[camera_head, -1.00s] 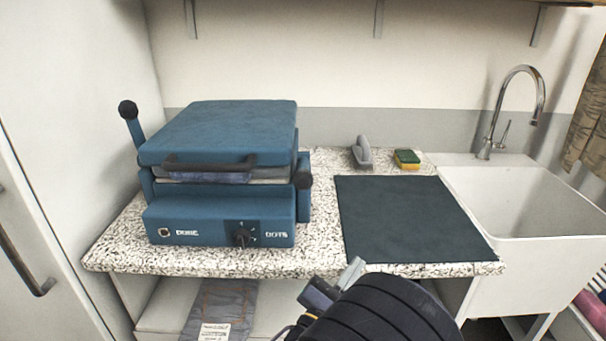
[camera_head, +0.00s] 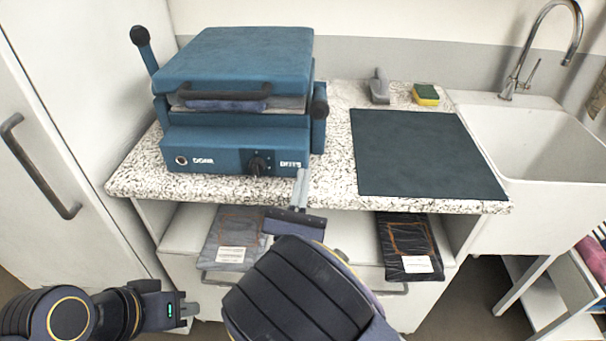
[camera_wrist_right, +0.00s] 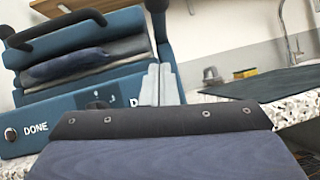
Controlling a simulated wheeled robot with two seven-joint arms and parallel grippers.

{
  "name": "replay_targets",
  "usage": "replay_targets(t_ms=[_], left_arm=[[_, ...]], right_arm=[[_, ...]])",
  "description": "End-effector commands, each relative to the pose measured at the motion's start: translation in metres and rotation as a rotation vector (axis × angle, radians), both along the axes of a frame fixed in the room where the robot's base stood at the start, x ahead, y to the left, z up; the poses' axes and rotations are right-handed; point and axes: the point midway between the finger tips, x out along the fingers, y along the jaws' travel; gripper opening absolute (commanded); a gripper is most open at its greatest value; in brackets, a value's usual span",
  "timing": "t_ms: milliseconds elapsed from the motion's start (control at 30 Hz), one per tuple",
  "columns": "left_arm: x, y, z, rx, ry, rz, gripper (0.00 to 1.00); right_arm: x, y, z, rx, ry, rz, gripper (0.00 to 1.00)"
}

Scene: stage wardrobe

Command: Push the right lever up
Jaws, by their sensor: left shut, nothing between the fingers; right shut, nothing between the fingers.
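A blue press (camera_head: 225,145) stands on the speckled counter with its lid slightly raised over folded cloth (camera_head: 228,104). Its right lever (camera_head: 318,132) is low, its black knob (camera_head: 319,108) pointing forward. The left lever (camera_head: 149,60) stands upright. My right gripper (camera_head: 302,185) is shut and empty, just in front of the press's front right corner, below the right lever's knob and apart from it. In the right wrist view, its fingers (camera_wrist_right: 158,85) overlap the press's front and part of the right lever (camera_wrist_right: 158,22). My left gripper (camera_head: 190,308) is shut and empty, low at left.
A dark mat (camera_head: 425,155) lies on the counter (camera_head: 335,185) right of the press. A grey iron-like tool (camera_head: 379,88) and a sponge (camera_head: 426,95) sit behind it. A sink (camera_head: 540,135) is at right. Packets (camera_head: 408,245) lie on the shelf below.

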Motion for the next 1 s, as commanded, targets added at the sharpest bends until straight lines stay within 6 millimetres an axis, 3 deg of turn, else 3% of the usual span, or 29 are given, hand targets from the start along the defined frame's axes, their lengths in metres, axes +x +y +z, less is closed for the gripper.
replay_targets(t_ms=[333, 600, 1000], left_arm=[[0.0, 0.0, 0.009, 0.0, 0.0, 0.0, 0.0], [0.0, 0.0, 0.015, 0.0, 0.0, 0.0, 0.0], [0.0, 0.0, 0.015, 0.0, 0.0, 0.0, 0.0]], right_arm=[[0.061, -0.012, 0.044, 0.002, -0.002, -0.004, 0.0], [0.066, -0.017, 0.076, 0.001, -0.001, 0.0, 0.0], [0.066, -0.018, 0.08, 0.0, -0.001, 0.0, 0.0]])
